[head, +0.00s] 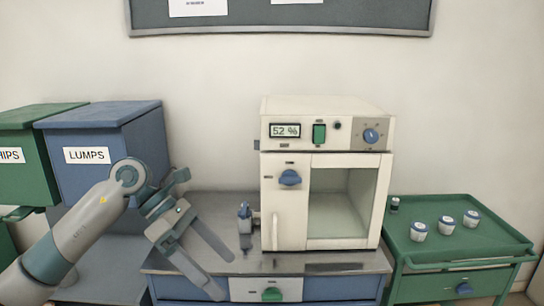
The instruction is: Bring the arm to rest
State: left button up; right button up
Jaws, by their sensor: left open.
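My left arm (85,228) comes in from the lower left, bent at its elbow joint. Its left gripper (228,277) is open, with its two long grey fingers apart and pointing down to the right. Nothing shows between the fingers. The gripper is in front of the left part of the metal-topped bench, left of the white furnace and apart from it in the picture. My right gripper is not in view.
The white furnace (284,148) has a display reading 52 % and blue knobs. A small blue-topped item (244,216) stands to its left. A green cart (480,247) at right holds several small white containers. Blue (98,115) and green (22,118) bins stand at left.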

pick_arm(q)
jog(key=d+f+n+g+h, duration=0.1)
jog(key=d+f+n+h, duration=0.25)
jog(key=d+h, duration=0.35)
jog(key=w+a+f+n+t+h, duration=0.1)
jog(key=w+f+n+t, duration=0.4)
jog(key=f+n+t, duration=0.45)
jog(key=w+a+f+n+t+h, duration=0.15)
jog(key=w+f+n+t, duration=0.4)
jog(key=n, duration=0.75)
jog(key=s+a+f+n+t+y, duration=0.3)
jog(key=f+n+y, duration=0.4)
jog(key=f, duration=0.6)
jog(key=s+a+f+n+t+y, duration=0.1)
jog(key=s+a+f+n+y, duration=0.3)
jog(key=f+n, duration=0.65)
jog(key=s+a+f+n+g+y, duration=0.2)
jog(key=s+f+n+g, duration=0.1)
jog(key=s+f, duration=1.2)
jog(key=s+a+f+n+g+y, duration=0.2)
jog(key=s+f+g, duration=0.4)
jog(key=s+f, duration=1)
jog(key=shift+n+y, duration=0.75)
jog(key=shift+n, duration=0.2)
jog(key=shift+a, duration=0.1)
